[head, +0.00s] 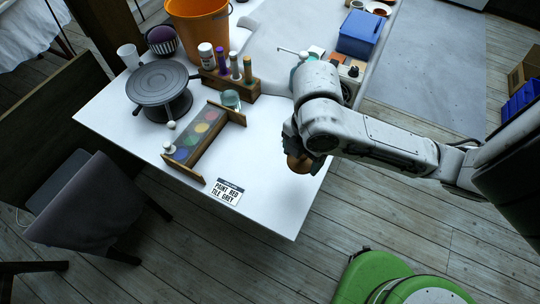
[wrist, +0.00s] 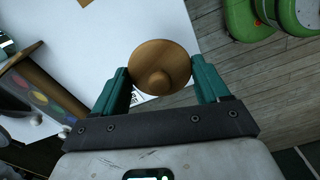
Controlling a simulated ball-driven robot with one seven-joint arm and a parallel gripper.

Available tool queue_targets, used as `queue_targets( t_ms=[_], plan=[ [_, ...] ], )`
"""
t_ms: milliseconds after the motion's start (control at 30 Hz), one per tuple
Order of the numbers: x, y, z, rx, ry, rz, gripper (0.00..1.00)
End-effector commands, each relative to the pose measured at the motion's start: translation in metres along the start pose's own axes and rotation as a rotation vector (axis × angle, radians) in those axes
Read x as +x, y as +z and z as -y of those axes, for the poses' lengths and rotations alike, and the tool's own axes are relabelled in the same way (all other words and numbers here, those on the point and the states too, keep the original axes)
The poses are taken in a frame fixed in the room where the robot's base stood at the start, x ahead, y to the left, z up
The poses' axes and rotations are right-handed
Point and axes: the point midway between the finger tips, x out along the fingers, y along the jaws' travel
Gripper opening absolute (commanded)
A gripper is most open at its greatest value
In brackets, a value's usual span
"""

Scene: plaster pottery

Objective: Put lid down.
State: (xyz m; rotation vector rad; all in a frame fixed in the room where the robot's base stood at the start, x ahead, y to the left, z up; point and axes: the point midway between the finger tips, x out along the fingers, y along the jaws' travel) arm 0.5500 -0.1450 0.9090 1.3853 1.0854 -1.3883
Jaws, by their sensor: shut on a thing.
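A round brown lid with a small central knob (wrist: 160,65) is between the two teal fingers of my gripper (wrist: 160,84) in the wrist view. The fingers are shut on its rim from both sides. In the head view the lid (head: 299,164) shows partly below my wrist, near the right edge of the white table (head: 272,205). My gripper hides the rest of it there. The wrist view shows the table's edge passing behind the lid, with floor to its right. I cannot tell the lid's exact height above the table.
A wooden paint rack (head: 203,140) and a printed sign (head: 227,192) lie left of my gripper. A dark turntable (head: 158,85), a bottle rack (head: 229,83), an orange bucket (head: 200,25) and a blue box (head: 360,33) stand farther back. The table's front corner is clear.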

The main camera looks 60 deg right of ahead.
Motion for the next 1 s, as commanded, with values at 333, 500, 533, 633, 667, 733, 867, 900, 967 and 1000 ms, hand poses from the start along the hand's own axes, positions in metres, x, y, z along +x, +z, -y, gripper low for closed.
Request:
queue_targets(
  t_ms=[333,500,533,633,667,733,867,900,967,1000],
  plan=[
    [0.025,0.005,-0.058,0.0,-0.002,-0.005,0.46],
    [0.054,0.009,-0.089,0.001,-0.002,-0.007,0.46],
    [0.059,0.01,-0.094,0.001,-0.003,-0.007,0.46],
    [0.075,0.012,-0.107,0.0,-0.001,-0.005,0.46],
    [0.079,0.012,-0.11,-0.001,-0.002,-0.005,0.46],
    [0.085,0.014,-0.116,-0.002,0.0,-0.003,0.46],
    [0.088,0.016,-0.121,-0.001,0.002,0.0,0.46],
    [0.089,0.016,-0.122,-0.002,0.002,0.0,0.46],
    [0.093,0.016,-0.124,-0.003,0.0,-0.001,0.46],
    [0.096,0.016,-0.126,-0.003,0.0,-0.002,0.46]
  ],
)
